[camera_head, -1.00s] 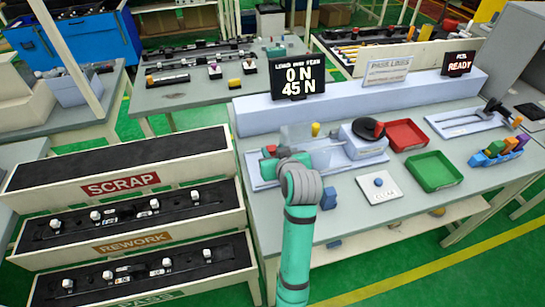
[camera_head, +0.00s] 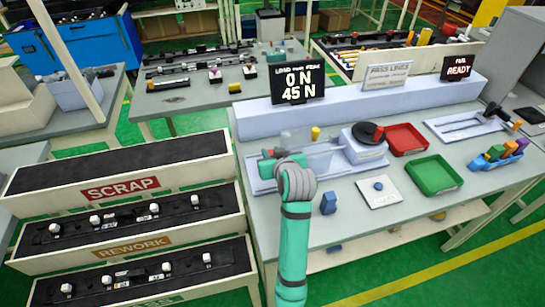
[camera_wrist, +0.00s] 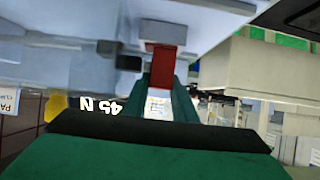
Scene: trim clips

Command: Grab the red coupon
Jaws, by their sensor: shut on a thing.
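The red coupon (camera_wrist: 163,62) shows in the wrist view as a small upright red block at the top centre. My gripper (camera_wrist: 162,88) is shut on it, with teal fingers on both sides of its lower part. The coupon's upper end is close to a pale surface; I cannot tell whether they touch. In the head view my teal arm stands over the left end of the pale test fixture (camera_head: 335,163) and hides most of the gripper and the coupon.
A load display (camera_head: 298,86) reads 0 N over 45 N. A red tray (camera_head: 406,139) and a green tray (camera_head: 434,174) lie right of the fixture. A blue block (camera_head: 328,203) and a white button plate (camera_head: 379,193) sit in front. Scrap and rework bins (camera_head: 120,188) stand left.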

